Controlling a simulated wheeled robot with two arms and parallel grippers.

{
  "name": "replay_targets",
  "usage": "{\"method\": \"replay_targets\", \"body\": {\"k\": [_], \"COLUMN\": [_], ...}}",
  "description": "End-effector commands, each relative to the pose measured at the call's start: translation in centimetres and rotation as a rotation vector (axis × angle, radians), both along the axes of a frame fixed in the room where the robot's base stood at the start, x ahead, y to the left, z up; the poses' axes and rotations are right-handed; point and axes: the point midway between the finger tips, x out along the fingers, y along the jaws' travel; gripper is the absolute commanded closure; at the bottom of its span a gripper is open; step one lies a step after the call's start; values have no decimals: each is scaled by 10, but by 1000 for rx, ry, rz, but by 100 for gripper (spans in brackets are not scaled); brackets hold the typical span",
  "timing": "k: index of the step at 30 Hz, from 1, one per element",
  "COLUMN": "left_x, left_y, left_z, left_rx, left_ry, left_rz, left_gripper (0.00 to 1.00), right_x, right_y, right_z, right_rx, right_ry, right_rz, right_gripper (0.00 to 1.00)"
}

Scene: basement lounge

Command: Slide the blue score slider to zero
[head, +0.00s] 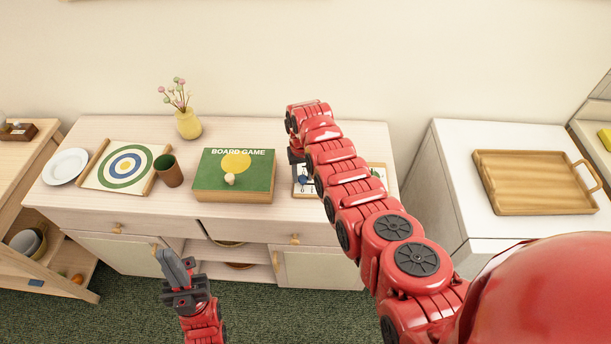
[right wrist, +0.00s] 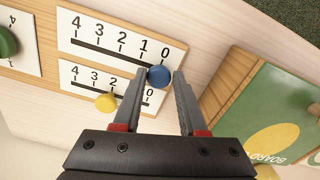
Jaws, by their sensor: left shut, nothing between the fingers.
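The blue slider knob (right wrist: 159,76) is at the 0 end of its track on the scoreboard (right wrist: 180,36), just below the printed 0. My right gripper (right wrist: 160,80) is open, with its fingertips on either side of the knob. The knob is close to the left finger in the right wrist view; I cannot tell if they touch. In the head view the scoreboard (head: 308,191) lies on the cabinet, mostly hidden by my right arm. My left gripper (head: 172,263) is shut and empty, in front of the cabinet.
The board game box (head: 234,193), a brown cup (head: 168,172) and a target board (head: 103,181) share the cabinet top.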

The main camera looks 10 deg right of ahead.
Motion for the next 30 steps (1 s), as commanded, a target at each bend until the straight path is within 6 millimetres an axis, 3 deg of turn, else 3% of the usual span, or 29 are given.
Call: {"method": "replay_targets", "body": {"k": [1,4,5,19,26,30], "left_x": [0,0,0,0,0,0], "left_y": [0,0,0,0,0,0], "left_z": [0,0,0,-3,-14,-24], "left_rx": [0,0,0,0,0,0], "left_ry": [0,0,0,0,0,0], "left_rz": [0,0,0,0,0,0], "left_gripper": [100,100,100,100,100,100], "right_x": [0,0,0,0,1,2], "right_y": [3,3,2,1,1,1], "right_z": [0,0,0,8,35,62], "right_rx": [4,3,2,0,2,2], "right_ry": [0,-1,-1,0,-4,-7], "right_rz": [5,4,4,3,3,3], "right_gripper": [51,33,31,31,31,31]}}
